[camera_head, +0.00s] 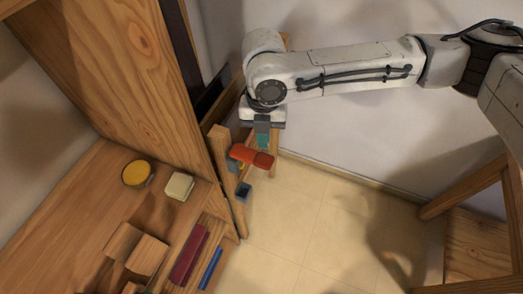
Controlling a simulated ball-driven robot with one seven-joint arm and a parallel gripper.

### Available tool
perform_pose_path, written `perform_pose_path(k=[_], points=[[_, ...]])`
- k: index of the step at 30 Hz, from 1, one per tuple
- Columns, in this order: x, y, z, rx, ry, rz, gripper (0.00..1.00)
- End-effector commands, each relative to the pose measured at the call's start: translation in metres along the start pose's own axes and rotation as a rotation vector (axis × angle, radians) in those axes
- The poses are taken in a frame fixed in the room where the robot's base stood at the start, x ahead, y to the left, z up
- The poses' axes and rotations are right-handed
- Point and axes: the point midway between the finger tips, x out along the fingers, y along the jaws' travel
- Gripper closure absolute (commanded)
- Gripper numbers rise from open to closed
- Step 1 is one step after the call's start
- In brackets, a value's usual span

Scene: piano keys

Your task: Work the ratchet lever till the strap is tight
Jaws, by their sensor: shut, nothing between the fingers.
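A red-orange lever (251,156) with a darker red right end sticks out to the right from a wooden post at the edge of the wooden piece. I take it for the ratchet lever. My gripper (263,146) points down at the lever's upper edge, its teal fingers shut and empty. I cannot tell whether the fingertips touch the lever. A small dark blue piece (243,190) sits below the lever at the post. I cannot make out the strap or how tight it is.
On the wooden surface at left are a yellow round piece (137,173), a cream block (179,186), wooden blocks (146,254), a dark red bar (189,254) and a blue bar (210,268). A wooden stand (462,204) is at right. Tiled floor (310,220) between is clear.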

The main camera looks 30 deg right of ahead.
Motion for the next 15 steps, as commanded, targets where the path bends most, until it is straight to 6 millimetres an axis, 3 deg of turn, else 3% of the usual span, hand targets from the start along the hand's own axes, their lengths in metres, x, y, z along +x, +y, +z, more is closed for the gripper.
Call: perform_pose_path(k=[5, 15], points=[[-0.013, 0.000, 0.000, 0.000, 0.000, 0.002, 1.00], [-0.077, 0.000, 0.001, 0.000, -0.002, 0.002, 1.00]])
